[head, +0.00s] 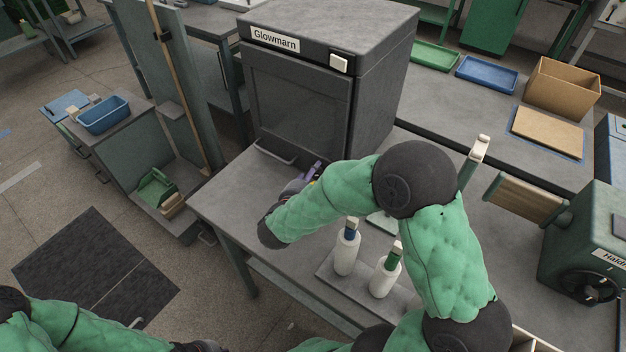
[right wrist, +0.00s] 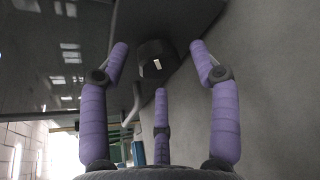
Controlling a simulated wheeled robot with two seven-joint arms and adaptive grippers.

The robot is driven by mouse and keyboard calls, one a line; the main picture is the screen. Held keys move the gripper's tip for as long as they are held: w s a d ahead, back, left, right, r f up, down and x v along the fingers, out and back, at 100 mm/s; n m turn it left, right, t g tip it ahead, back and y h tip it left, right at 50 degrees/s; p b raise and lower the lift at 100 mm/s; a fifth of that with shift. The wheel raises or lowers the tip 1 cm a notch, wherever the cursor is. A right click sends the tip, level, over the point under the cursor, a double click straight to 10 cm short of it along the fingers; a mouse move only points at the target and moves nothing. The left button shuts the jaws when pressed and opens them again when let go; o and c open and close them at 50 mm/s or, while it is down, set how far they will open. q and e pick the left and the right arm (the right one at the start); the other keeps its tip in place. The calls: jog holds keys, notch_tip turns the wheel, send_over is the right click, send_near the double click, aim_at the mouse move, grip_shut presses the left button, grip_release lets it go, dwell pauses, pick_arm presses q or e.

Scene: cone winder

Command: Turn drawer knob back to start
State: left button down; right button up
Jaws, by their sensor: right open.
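In the right wrist view a dark round knob (right wrist: 152,50) with a short pale mark on its face stands ahead, between the spread fingertips. I take it for the drawer knob; in the head view I cannot make it out, and my right arm covers the area near it. My right gripper (right wrist: 160,68) has three purple fingers, open, with nothing held. No finger clearly touches the knob. In the head view the right gripper (head: 316,171) is mostly behind my forearm, close to the lower front of the grey Glowmarn cabinet (head: 297,100).
A metal bar handle (head: 273,153) runs low on the cabinet front. Two white bottles (head: 346,252) stand on a grey tray near my right arm. A green winder (head: 585,245) is at the right. The tabletop left of my forearm is clear.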

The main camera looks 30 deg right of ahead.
jog(key=shift+w+d, duration=0.2)
jog(key=shift+f, duration=0.1)
jog(key=c, duration=1.1)
jog(key=shift+s, duration=0.1)
